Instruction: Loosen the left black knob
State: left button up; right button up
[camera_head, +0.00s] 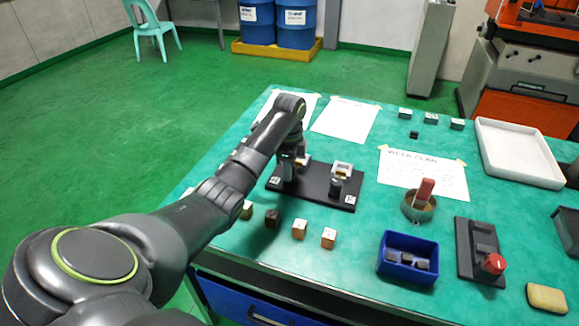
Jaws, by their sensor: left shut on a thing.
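A black base plate (312,190) lies on the green table and carries two small clamp stations with light metal parts. My left arm reaches over the table from the left. My left gripper (288,172) points down at the left station and is shut on the left black knob, which it mostly hides. The right black knob (336,187) stands uncovered below the right metal clamp part (342,169). My right gripper is not in view.
Several small blocks (299,229) stand along the table's front edge. Right of the plate are a round tin (418,212) with a red-handled thing, a blue bin (384,266) with dark pieces, and a black device with a red knob (491,267). A white tray (486,130) lies behind.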

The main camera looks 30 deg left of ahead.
pick_arm(q)
jog(key=n+p, duration=0.2)
jog(key=p, duration=0.1)
jog(key=n+p, duration=0.3)
jog(key=p, duration=0.1)
jog(key=n+p, duration=0.2)
jog(key=p, duration=0.1)
jog(key=shift+r+n, duration=0.25)
jog(key=shift+n, duration=0.05)
jog(key=shift+n+p, duration=0.9)
jog(key=shift+p, duration=0.1)
jog(key=n+p, duration=0.1)
jog(key=n, duration=0.1)
jog(key=shift+n+p, duration=0.4)
jog(key=n+p, duration=0.1)
jog(key=n, duration=0.2)
jog(key=shift+f+n+p, duration=0.1)
jog(key=shift+n+p, duration=0.2)
jog(key=shift+p, duration=0.1)
jog(key=n+p, duration=0.1)
jog(key=n, duration=0.2)
jog(key=shift+d, duration=0.1)
jog(key=shift+f+n+p, duration=0.1)
jog(key=shift+n+p, duration=0.25)
jog(key=shift+n, duration=1.05)
jog(key=o, duration=1)
jog(key=shift+c, duration=0.2)
